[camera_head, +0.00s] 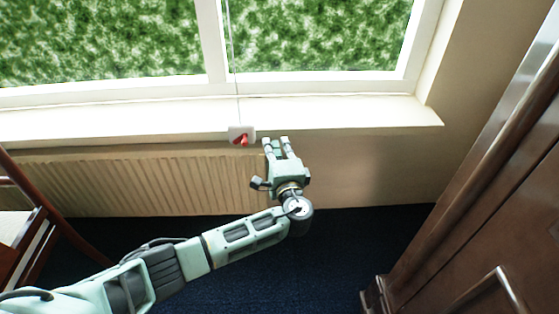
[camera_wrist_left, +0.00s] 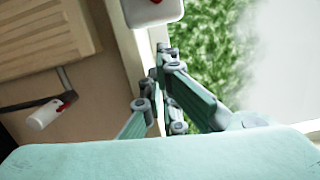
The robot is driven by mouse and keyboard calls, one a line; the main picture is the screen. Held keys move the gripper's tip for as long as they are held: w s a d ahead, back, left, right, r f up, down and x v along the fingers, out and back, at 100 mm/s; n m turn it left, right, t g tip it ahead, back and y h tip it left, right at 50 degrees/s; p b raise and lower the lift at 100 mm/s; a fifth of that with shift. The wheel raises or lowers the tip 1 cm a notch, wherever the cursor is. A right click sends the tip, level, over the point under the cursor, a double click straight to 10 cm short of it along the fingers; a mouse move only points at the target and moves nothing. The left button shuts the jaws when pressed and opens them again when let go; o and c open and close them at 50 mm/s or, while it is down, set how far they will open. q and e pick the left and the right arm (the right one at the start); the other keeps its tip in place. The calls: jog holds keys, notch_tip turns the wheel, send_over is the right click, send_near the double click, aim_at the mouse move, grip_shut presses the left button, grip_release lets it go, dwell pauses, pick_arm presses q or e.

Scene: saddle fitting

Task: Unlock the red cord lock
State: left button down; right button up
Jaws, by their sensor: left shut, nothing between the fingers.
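The cord lock is a small white block (camera_head: 242,133) with a red lever (camera_head: 242,140) on it, at the front edge of the window sill in the head view. A thin cord (camera_head: 234,60) runs up from it along the window. My left gripper (camera_head: 276,141) is just right of the lock, apart from it, with its fingers pointing toward the window. It is shut and empty. In the left wrist view the gripper fingers (camera_wrist_left: 160,75) show in the middle, and a white block (camera_wrist_left: 152,10), likely the lock, is cut off at the top edge. My right gripper is not in view.
A ribbed radiator (camera_head: 130,182) sits below the sill (camera_head: 340,112). A white and red radiator valve (camera_wrist_left: 45,115) shows in the left wrist view. A wooden chair (camera_head: 40,225) stands at left and a dark wooden cabinet (camera_head: 480,210) at right. Dark blue floor (camera_head: 340,260) lies between.

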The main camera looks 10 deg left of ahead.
pick_arm(q)
jog(key=shift+s+a+r+p, duration=0.1)
jog(key=shift+s+a, duration=0.2)
jog(key=shift+a, duration=0.25)
jog(key=shift+s+a+f+p, duration=0.15)
jog(key=shift+s+a, duration=0.1)
jog(key=shift+a, duration=0.35)
jog(key=shift+s+a+r+p, duration=0.15)
jog(key=shift+s+a, duration=0.15)
jog(key=shift+a, duration=0.25)
jog(key=shift+r, duration=0.1)
jog(key=shift+r+n, duration=0.2)
jog(key=shift+n, duration=0.2)
